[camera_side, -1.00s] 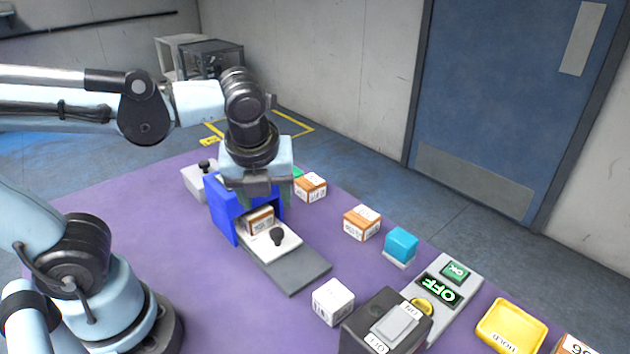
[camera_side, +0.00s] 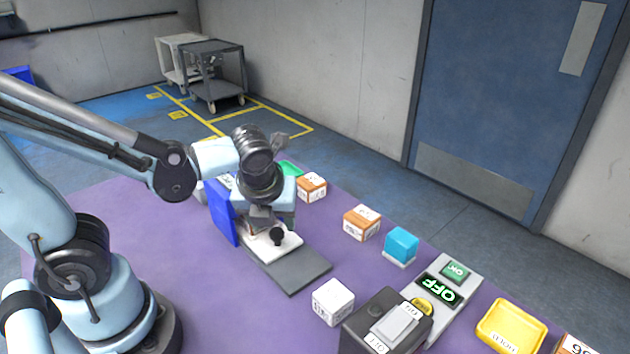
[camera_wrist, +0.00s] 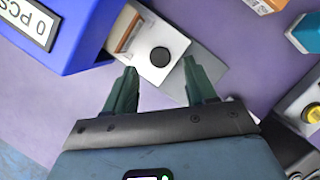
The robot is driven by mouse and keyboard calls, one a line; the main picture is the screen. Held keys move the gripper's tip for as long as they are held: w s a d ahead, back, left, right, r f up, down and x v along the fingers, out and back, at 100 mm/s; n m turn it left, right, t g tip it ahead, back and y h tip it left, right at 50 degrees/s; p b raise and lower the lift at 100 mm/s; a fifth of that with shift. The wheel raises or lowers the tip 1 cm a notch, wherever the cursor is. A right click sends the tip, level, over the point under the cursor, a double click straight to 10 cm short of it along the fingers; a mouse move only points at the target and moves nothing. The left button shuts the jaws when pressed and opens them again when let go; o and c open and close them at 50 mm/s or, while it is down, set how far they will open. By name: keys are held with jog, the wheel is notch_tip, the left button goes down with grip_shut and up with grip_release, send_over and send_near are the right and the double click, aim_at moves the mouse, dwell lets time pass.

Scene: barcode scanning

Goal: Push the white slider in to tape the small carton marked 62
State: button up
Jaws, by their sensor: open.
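The white slider (camera_side: 288,243) lies on a dark grey track in front of the blue taping machine (camera_side: 222,215), its black knob (camera_side: 277,236) upright. A small brown-and-white carton (camera_wrist: 127,36) sits on the slider's machine end, at the blue housing's opening. Its number is not readable, and my gripper mostly hides it in the side view. My gripper (camera_side: 264,212) hangs low over the carton and slider. In the wrist view my gripper (camera_wrist: 160,72) is open and empty; the knob (camera_wrist: 160,57) appears beyond and between its fingertips. Contact with the knob cannot be told.
A brown-and-white carton (camera_side: 361,223), another (camera_side: 312,187), a blue block (camera_side: 401,245) and a white carton (camera_side: 333,302) stand right of the track. A grey panel reading OFF (camera_side: 440,288) and a yellow tray (camera_side: 511,326) are further right.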

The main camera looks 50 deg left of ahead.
aim_at(276, 232)
jog(key=shift+x, duration=2.05)
jog(key=shift+c, duration=0.5)
grip_shut()
